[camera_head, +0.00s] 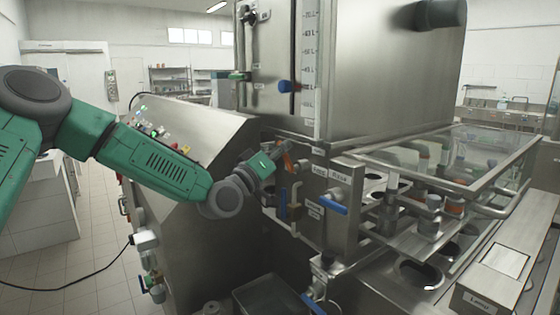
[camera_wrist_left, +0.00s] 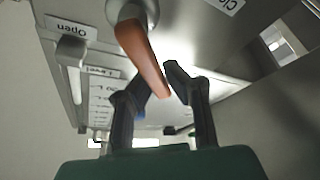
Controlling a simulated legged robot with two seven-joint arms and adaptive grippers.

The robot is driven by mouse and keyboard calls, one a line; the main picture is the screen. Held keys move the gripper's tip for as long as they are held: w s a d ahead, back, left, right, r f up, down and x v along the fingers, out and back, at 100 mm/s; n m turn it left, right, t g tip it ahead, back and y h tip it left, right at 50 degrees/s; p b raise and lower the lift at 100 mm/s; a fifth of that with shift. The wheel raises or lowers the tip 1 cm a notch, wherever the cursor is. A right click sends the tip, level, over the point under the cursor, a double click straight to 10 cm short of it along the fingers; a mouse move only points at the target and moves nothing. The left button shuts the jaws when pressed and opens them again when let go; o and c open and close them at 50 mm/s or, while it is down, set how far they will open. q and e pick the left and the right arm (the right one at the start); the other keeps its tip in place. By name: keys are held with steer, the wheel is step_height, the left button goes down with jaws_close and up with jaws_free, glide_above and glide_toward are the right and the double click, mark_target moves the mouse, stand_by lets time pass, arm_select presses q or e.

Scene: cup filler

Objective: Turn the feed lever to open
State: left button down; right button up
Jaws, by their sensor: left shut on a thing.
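The feed lever, an orange handle on a metal pivot, shows large in the left wrist view (camera_wrist_left: 143,55) and small on the machine front in the head view (camera_head: 288,158). My left gripper (camera_head: 281,158) is at the lever, below the tank. In the left wrist view its dark fingertips (camera_wrist_left: 160,82) are shut on the lever's free end, one on each side. An "Open" label (camera_wrist_left: 68,26) is on the left of the lever and a partly cut-off "Clo" label (camera_wrist_left: 226,4) is on the right. My right gripper is out of view.
A steel tank (camera_head: 390,75) with a level scale stands above. Blue-handled valves (camera_head: 333,207) sit below and right of the lever. A sloped control panel (camera_head: 170,135) lies under my left arm. A clear-covered cup section (camera_head: 470,165) is on the right.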

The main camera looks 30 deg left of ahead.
mark_target(290, 160)
arm_select(q)
steer(key=d+m+h+b, duration=0.1)
steer(key=m, duration=0.1)
steer(key=d+m+h+b, duration=0.1)
steer(key=m, duration=0.2)
steer(key=s+m+h+b, duration=0.1)
steer(key=m, duration=0.1)
steer(key=shift+s+d+f+h, duration=0.1)
steer(key=shift+d+h, duration=0.3)
steer(key=shift+s+d+m+g+h+b, duration=0.15)
steer(key=shift+m+h+b, duration=0.1)
steer(key=shift+m, duration=0.3)
steer(key=shift+w+d+m+g+h+b, duration=0.1)
steer(key=shift+m+h+b, duration=0.15)
steer(key=shift+m, duration=0.25)
steer(key=shift+s+d+m+g+h+b, duration=0.1)
steer(key=shift+m+g+h+b, duration=0.15)
steer(key=shift+m, duration=0.7)
steer(key=c, duration=1.5)
jaws_free()
steer(key=shift+c, duration=0.2)
steer(key=shift+s+a+r+h, duration=0.1)
steer(key=shift+a+r+h, duration=0.15)
steer(key=shift+r, duration=0.15)
